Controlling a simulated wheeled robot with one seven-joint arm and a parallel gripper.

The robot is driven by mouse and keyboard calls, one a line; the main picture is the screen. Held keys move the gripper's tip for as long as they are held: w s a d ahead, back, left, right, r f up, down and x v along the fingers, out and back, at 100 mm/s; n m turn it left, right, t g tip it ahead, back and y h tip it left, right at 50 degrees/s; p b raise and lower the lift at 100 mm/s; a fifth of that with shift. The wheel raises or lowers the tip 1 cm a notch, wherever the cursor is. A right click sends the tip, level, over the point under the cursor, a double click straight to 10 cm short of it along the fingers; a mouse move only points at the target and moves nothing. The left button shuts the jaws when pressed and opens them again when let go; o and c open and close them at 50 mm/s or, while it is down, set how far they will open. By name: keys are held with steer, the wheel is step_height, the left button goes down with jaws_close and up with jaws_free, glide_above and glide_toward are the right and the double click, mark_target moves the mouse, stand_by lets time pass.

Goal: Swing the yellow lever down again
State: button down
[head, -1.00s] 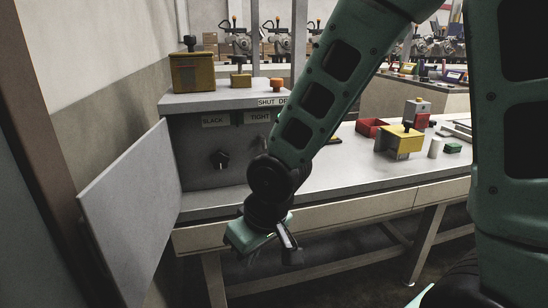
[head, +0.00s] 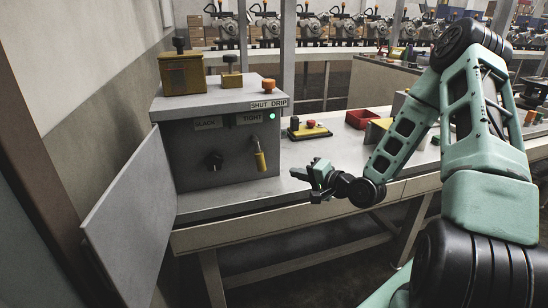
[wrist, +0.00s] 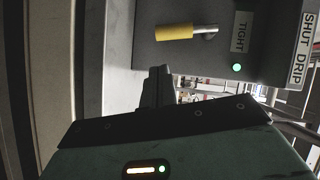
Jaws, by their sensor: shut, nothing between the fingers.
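The yellow lever (head: 260,160) is on the front of the grey control box (head: 190,160), at its right side below the TIGHT label. Its yellow handle hangs down from a metal pivot, tilted slightly. It also shows in the wrist view (wrist: 175,32), lying sideways in that turned picture. My gripper (head: 298,175) is shut and empty, to the right of the lever and a little lower, apart from it. Its shut fingers show in the wrist view (wrist: 158,78), below the lever in the picture.
A green lamp (head: 272,116) glows beside the TIGHT label. A black knob (head: 214,161) sits left of the lever. An open grey door (head: 130,215) stands at left. A red tray (head: 361,118) and a small button box (head: 309,130) are on the bench.

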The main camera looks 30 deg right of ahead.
steer(key=d+r+m+t+h, duration=0.1)
steer(key=d+m+t, duration=0.1)
steer(key=d, duration=0.1)
glide_toward(265, 155)
steer(key=w+d, duration=0.1)
steer(key=w+d+p, duration=0.1)
steer(key=w, duration=0.1)
steer(key=shift+w+d+r, duration=0.1)
steer(key=shift+d+r, duration=0.1)
steer(key=a, duration=0.1)
steer(key=w+a, duration=0.1)
steer(key=a, duration=0.1)
steer(key=shift+f, duration=0.25)
steer(key=shift+a+f, duration=0.1)
steer(key=shift+a, duration=0.4)
